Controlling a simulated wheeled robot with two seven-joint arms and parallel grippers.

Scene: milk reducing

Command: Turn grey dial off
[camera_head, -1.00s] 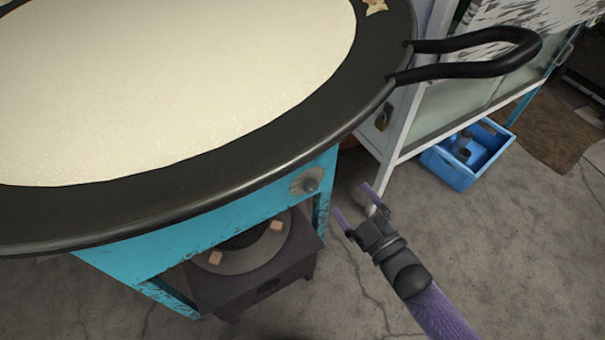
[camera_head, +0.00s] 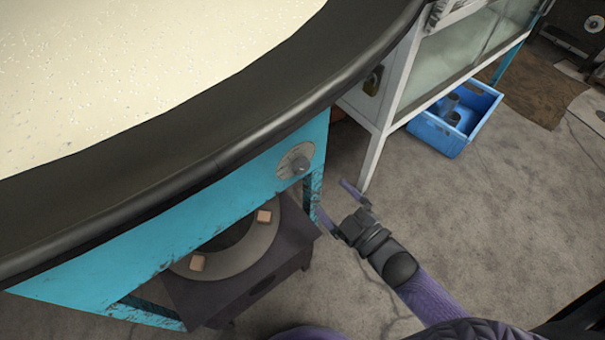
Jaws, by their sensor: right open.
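The grey dial (camera_head: 301,166) sits on a round plate at the right end of the blue stove frame, just under the rim of the large pan. My right gripper (camera_head: 330,203) is open and empty. In the picture it is a little below and to the right of the dial, apart from it, with its fingers pointing up and left. My left gripper is not in view.
The wide black pan (camera_head: 225,135) full of pale liquid overhangs the blue frame (camera_head: 235,205). A dark burner (camera_head: 245,277) stands underneath. A glass cabinet (camera_head: 455,50) and a blue crate (camera_head: 436,139) are at the right. Bare floor lies between.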

